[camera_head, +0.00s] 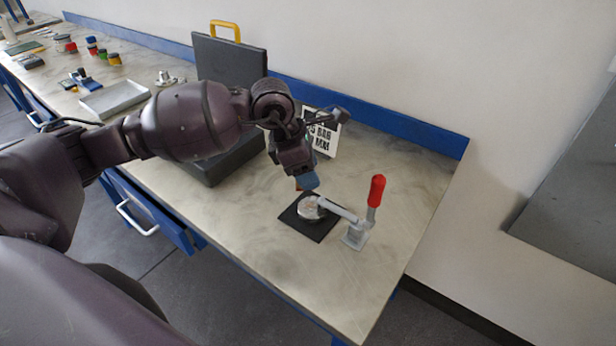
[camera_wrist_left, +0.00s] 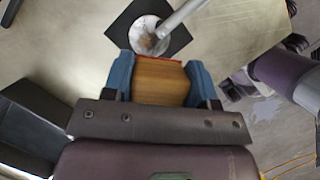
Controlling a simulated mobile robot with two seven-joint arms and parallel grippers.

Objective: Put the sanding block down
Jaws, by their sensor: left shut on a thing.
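The sanding block (camera_wrist_left: 160,82) is a wood-brown block with a red edge. It sits between the two blue fingertips of my left gripper (camera_wrist_left: 160,76), which is shut on it. In the head view my left gripper (camera_head: 306,182) is above the worktop, just behind a black square mat (camera_head: 318,236); only a small reddish bit of the block (camera_head: 298,186) shows there. I cannot tell whether the block touches anything below. A round metal piece (camera_head: 309,209) lies on the mat under the arm of a toggle clamp (camera_head: 356,236) with a red handle. My right gripper is not seen.
An open dark case (camera_head: 228,62) with a yellow handle stands behind my left arm. A white printed board (camera_head: 322,134) stands near the back blue edge. A grey tray (camera_head: 114,98) and small coloured jars (camera_head: 114,59) are farther left. The worktop (camera_head: 270,250) front-left of the mat is clear.

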